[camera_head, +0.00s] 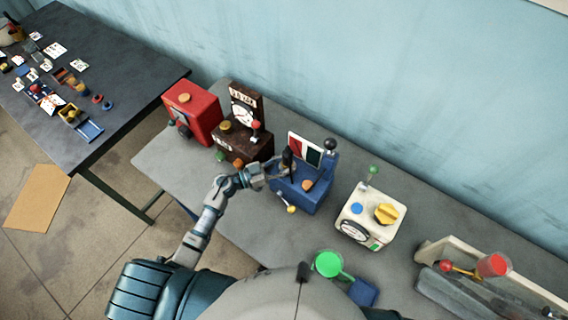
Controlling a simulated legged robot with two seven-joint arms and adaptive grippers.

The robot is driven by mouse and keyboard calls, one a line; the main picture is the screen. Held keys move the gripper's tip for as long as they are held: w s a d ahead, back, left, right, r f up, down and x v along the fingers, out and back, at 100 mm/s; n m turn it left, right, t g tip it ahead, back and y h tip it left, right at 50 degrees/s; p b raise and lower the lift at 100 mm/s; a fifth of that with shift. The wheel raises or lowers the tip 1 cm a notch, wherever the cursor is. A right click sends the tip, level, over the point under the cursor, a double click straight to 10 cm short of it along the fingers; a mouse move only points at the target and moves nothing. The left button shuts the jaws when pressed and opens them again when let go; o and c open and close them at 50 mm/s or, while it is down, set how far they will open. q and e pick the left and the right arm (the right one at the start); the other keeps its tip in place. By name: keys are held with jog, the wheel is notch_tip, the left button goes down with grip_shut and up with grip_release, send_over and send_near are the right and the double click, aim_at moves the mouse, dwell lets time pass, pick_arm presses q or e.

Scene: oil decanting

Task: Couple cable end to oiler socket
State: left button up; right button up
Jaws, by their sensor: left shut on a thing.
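My left gripper (281,169) is at the left side of the blue machine (307,194). It is shut on a small dark upright piece (288,158), which may be the cable end. The blue machine has a red, white and dark green panel, a black-knobbed lever and an orange knob. The piece overlaps the panel's left edge in the picture; I cannot tell whether it touches the machine. I cannot make out a cable or a socket, nor tell which machine is the oiler. My right gripper is out of view.
A red box (193,110) and a brown machine with a dial (243,130) stand left of the blue machine. A cream machine (369,218) stands right. A green cup (328,264) is near the front, and a grey trough (470,290) at right. A dark table (130,75) holds small items.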

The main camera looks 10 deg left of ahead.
pick_arm(q)
jog(key=shift+f, duration=0.25)
jog(key=o, duration=1.3)
jog(key=shift+o, duration=0.2)
jog(key=shift+f, duration=0.2)
jog(key=shift+s+d+f, duration=0.1)
jog(key=shift+s+f, duration=0.05)
jog(key=shift+s, duration=0.05)
jog(key=v, duration=1.1)
jog(key=shift+r, duration=0.55)
